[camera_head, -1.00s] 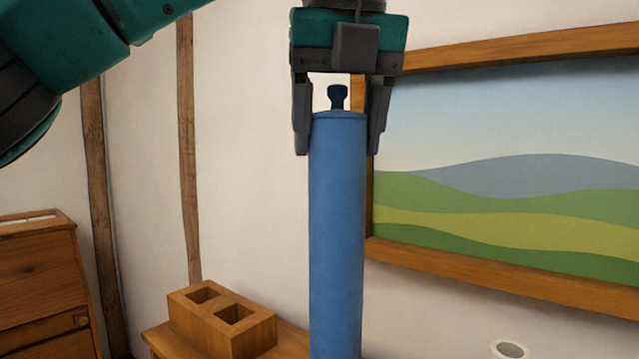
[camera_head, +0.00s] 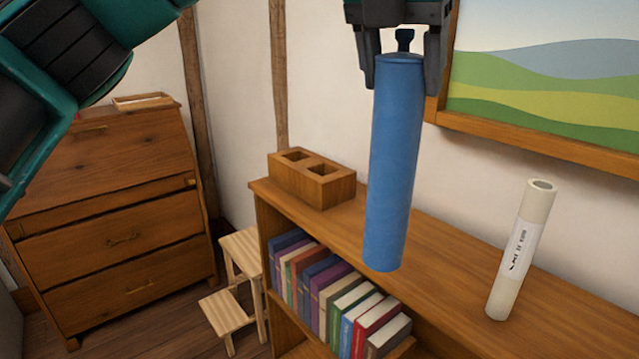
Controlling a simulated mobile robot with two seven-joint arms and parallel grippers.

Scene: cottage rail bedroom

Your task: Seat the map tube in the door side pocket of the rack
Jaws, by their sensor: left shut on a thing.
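A long blue tube (camera_head: 392,170) with a dark knob on its top end hangs roughly upright from my left gripper (camera_head: 402,80). The gripper is shut around its top, one finger on each side. The tube's lower end is in view, in front of the bookcase top; its height above it is hard to tell. The wooden rack (camera_head: 330,191) with two square pockets sits on the bookcase top, left of the tube and apart from it. Both pockets look empty. A cream tube (camera_head: 520,250) with a printed label stands on the bookcase top to the right. My right gripper is not in view.
The bookcase (camera_head: 455,262) has a mostly clear top and a row of books (camera_head: 330,295) below. A step stool (camera_head: 228,300) stands at its left end. A wooden bureau (camera_head: 120,215) is at the left. A framed landscape picture (camera_head: 560,90) hangs behind the cream tube.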

